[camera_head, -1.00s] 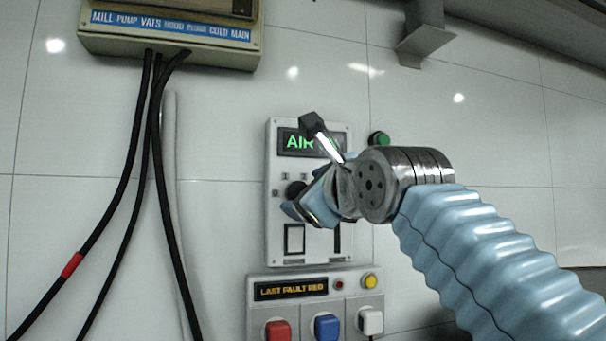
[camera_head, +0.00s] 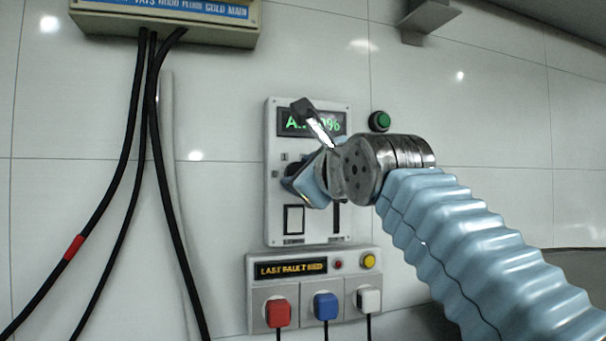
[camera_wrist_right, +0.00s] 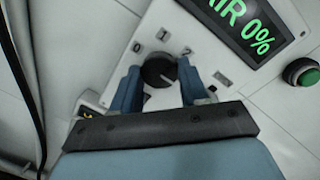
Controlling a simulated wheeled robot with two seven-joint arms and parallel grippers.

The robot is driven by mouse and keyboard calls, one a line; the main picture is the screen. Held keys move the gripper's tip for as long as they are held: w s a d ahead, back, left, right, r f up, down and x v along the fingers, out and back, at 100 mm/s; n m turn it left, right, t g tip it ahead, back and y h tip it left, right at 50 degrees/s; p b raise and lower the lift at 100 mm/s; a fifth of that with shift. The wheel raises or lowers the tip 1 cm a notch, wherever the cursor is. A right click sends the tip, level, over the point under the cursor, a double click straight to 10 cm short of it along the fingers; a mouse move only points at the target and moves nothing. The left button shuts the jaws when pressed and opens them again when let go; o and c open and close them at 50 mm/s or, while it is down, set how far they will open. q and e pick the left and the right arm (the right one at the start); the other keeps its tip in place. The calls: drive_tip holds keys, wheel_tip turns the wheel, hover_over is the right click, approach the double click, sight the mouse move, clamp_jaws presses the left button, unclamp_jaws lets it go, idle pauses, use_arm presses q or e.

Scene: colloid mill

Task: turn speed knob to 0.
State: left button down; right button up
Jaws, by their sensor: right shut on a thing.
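The speed knob (camera_wrist_right: 159,70) is a round black dial on a pale control panel (camera_head: 338,236). Printed marks 0, 1 and 2 stand around its upper side in the right wrist view. My right gripper (camera_wrist_right: 155,84) has its two blue fingers on either side of the knob and is shut on it. Which mark the knob points to is not clear. In the head view the right gripper (camera_head: 303,182) covers much of the knob (camera_head: 291,168). A green-lit display (camera_wrist_right: 243,24) above reads AIR 0%. My left gripper is not in view.
A green button (camera_head: 379,121) sits right of the panel. Below is a box (camera_head: 257,295) with red, blue and white plugs, a yellow button (camera_head: 368,261) and an amber display. Black cables (camera_head: 128,150) hang at left.

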drive_tip(key=shift+a+f+n+t+h+p, duration=0.15)
drive_tip(key=shift+n+h+p, duration=0.25)
drive_tip(key=shift+n, duration=5.25)
drive_tip(key=shift+n+t+h+p, duration=0.15)
drive_tip(key=shift+n+h, duration=0.45)
drive_tip(key=shift+n, duration=5)
drive_tip(key=shift+a+f+n+t+h+p, duration=0.1)
drive_tip(key=shift+n+h+p, duration=0.3)
drive_tip(key=shift+n, duration=5.25)
drive_tip(key=o, duration=1)
drive_tip(key=shift+r, duration=0.15)
